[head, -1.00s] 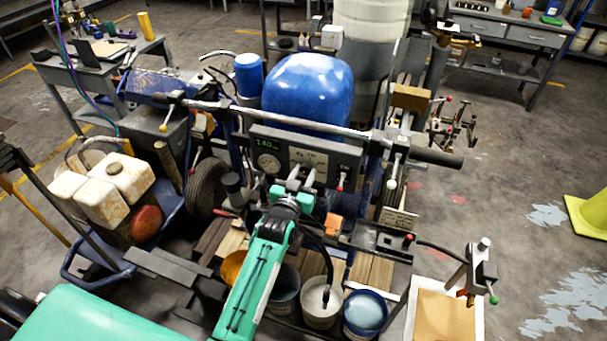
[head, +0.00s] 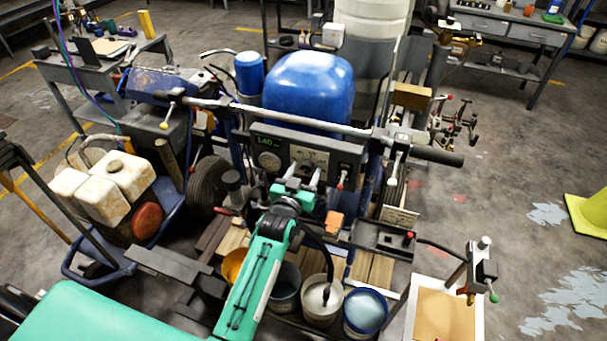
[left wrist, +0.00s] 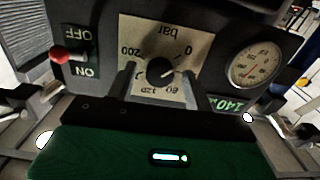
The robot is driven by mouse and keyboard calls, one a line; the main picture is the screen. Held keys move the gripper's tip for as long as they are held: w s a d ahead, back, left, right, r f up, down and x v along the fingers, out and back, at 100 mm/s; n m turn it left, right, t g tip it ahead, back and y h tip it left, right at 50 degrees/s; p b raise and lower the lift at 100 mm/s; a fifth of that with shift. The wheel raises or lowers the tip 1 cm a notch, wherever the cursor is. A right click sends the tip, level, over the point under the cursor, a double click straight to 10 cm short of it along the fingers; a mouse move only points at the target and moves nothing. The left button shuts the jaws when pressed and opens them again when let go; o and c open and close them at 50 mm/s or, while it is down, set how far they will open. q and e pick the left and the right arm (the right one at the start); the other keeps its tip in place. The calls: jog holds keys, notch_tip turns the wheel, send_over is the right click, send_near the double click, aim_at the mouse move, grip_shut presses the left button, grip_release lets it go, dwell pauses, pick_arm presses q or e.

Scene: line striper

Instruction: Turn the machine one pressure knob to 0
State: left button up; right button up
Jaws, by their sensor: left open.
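The pressure knob (left wrist: 160,70) is a round black knob with a pale pointer mark. It sits on a cream dial plate (left wrist: 150,32) marked "bar", with 0, 60, 120 and 200 around it; this view is upside down. The dial plate also shows in the head view (head: 309,157). The exact pointer reading is hard to make out. My left gripper (head: 307,175) is open in front of the dial. In the left wrist view its fingers stand apart on both sides of the knob, with no clear contact. My right gripper is out of view.
Beside the dial are a round gauge (left wrist: 254,64), a green display (left wrist: 227,105) reading 140 and a red-tipped OFF/ON switch (left wrist: 60,55). A handlebar (head: 290,119) runs above the panel. Buckets (head: 322,302) stand below, near my left arm.

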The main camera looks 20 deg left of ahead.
pick_arm(q)
jog(key=shift+s, duration=0.1)
jog(key=s+b, duration=0.4)
jog(key=s, duration=0.9)
jog(key=shift+s+a, duration=0.2)
jog(key=shift+s, duration=0.1)
